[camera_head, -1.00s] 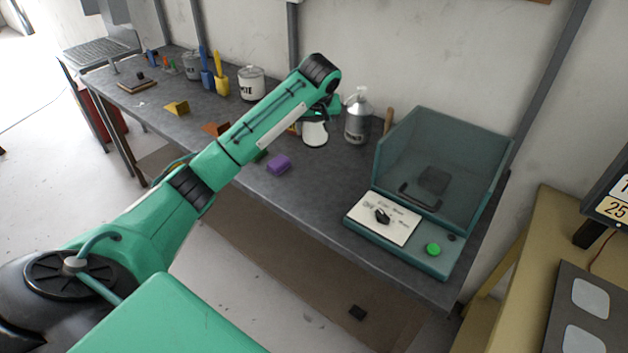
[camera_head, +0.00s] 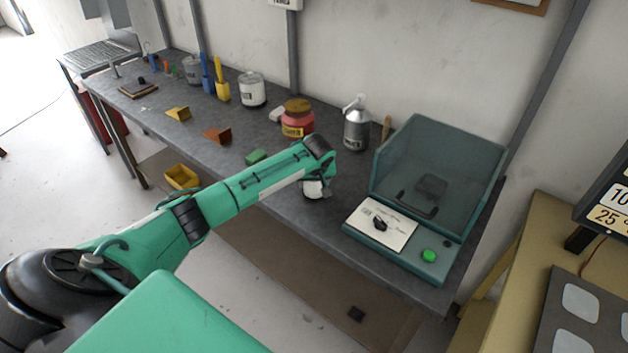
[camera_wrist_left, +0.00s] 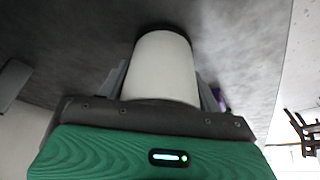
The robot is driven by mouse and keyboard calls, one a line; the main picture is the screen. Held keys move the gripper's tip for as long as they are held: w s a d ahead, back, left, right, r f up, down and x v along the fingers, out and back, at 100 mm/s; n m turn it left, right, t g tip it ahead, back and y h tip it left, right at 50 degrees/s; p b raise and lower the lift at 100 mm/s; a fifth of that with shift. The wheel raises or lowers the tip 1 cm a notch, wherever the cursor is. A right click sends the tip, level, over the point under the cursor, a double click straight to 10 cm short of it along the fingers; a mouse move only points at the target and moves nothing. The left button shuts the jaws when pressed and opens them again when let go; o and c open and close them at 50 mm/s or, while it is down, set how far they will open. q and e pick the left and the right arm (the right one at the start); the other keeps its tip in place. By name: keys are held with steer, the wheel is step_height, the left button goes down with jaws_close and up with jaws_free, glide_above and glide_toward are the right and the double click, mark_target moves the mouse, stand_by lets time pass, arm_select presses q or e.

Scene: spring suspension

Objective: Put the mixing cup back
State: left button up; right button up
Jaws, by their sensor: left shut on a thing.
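The mixing cup is a white cup with a dark end. In the head view the white cup (camera_head: 312,189) is at the front part of the grey workbench (camera_head: 345,165), partly hidden by my left arm's end. My left gripper (camera_head: 326,187) is shut on it. In the left wrist view the cup (camera_wrist_left: 164,68) stands out between the two fingers of my left gripper (camera_wrist_left: 163,88), its dark end against the grey bench top. I cannot tell whether it touches the bench. My right gripper is not in view.
A teal open-front booth (camera_head: 440,165) with a green button stands right of the cup. A metal bottle (camera_head: 356,125) and a red jar (camera_head: 298,120) stand behind. A green block (camera_head: 256,156) lies left. A purple thing (camera_wrist_left: 220,98) shows in the left wrist view.

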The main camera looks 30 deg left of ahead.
arm_select(q)
steer(key=shift+f, duration=0.1)
steer(key=o, duration=0.8)
steer(key=shift+f, duration=0.15)
steer(key=o, duration=0.4)
steer(key=b+v, duration=0.2)
steer(key=v, duration=0.9)
steer(key=shift+s+d+r, duration=0.1)
steer(key=shift+s+r, duration=0.05)
steer(key=shift+r, duration=0.5)
